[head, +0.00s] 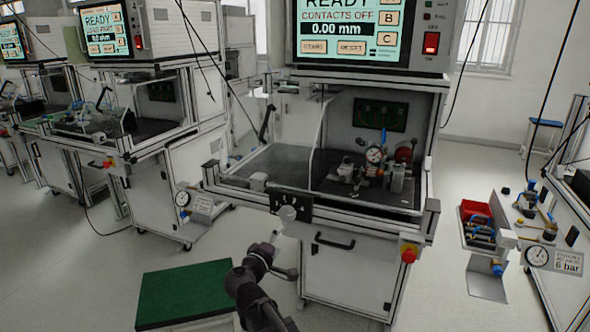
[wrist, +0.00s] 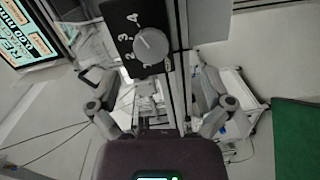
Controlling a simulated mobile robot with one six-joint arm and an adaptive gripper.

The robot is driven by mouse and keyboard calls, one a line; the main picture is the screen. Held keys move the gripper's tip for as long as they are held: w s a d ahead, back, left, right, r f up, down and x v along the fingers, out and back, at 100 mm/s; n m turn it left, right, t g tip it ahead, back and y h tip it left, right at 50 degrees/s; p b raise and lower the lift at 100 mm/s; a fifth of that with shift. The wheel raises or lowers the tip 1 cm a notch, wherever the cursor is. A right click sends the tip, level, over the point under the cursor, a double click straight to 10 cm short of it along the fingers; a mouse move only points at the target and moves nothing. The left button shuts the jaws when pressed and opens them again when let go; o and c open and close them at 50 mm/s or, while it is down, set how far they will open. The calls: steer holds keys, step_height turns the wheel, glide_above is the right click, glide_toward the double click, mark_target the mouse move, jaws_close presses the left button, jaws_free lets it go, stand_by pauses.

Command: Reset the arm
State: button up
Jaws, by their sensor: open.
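My gripper (head: 282,254) is low in front of the middle test station (head: 355,262), below a round grey knob (head: 288,213) on a black plate. In the wrist view my gripper (wrist: 160,108) shows two grey fingers spread wide apart, with nothing between them. The knob (wrist: 150,45) is beyond the fingers, near the top of that view, apart from them. Numbers are marked around it on the black plate (wrist: 122,18). My arm rises from the bottom edge of the head view.
A green-topped platform (head: 186,293) stands left of my arm. The station has a screen (head: 350,30) above, a door handle (head: 334,241) and a red button (head: 409,254) in front. A bench (head: 560,240) stands at the right.

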steer(key=s+d+f+m+g, duration=0.35)
steer(key=d+f+g, duration=0.3)
steer(key=d, duration=0.45)
steer(key=s+d+f+m+g, duration=0.3)
steer(key=d+f+m+g, duration=0.3)
steer(key=d, duration=0.4)
steer(key=s+d+f+m+g+y, duration=0.25)
steer(key=s+d+f+y, duration=0.2)
steer(key=s+y, duration=0.3)
step_height(320, 180, up, 25)
steer(key=a+p, duration=0.1)
steer(key=p, duration=2.4)
steer(key=shift+s+r+g+h+p, duration=0.15)
steer(key=shift+s+g+h+p, duration=0.2)
steer(key=shift+s+g, duration=0.1)
